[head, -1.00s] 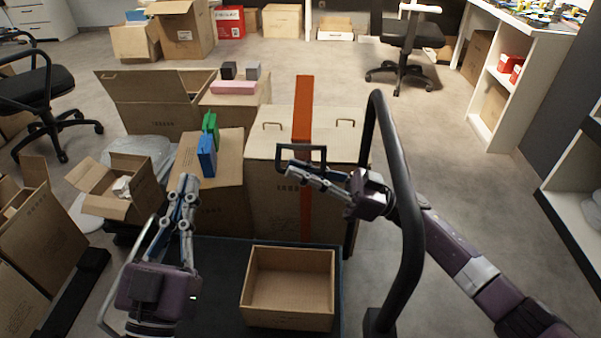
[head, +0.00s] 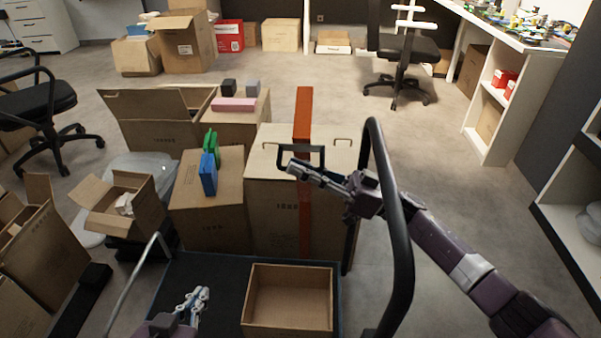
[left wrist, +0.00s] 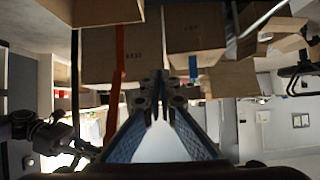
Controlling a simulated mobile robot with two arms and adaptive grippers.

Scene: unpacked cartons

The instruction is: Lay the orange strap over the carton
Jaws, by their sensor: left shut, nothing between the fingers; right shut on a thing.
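The large carton (head: 275,200) stands behind the dark platform. The orange strap (head: 304,105) runs over its top and down its front face; its far end rises above the carton's back edge. A black rectangular handle (head: 316,149) sits across the strap near the top front edge. My right gripper (head: 294,166) is at this handle, its fingers shut on it, though the exact contact is hard to see. My left gripper (head: 202,292) is shut and empty, low over the platform. In the left wrist view, its fingers (left wrist: 160,80) are closed, with the strap (left wrist: 119,50) beyond them.
An empty open box (head: 290,325) sits on the dark platform (head: 215,270). A carton (head: 220,228) bearing blue (head: 209,175) and green pieces stands left of the large carton. A black rail (head: 393,220) curves up at right. Open floor lies beyond it.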

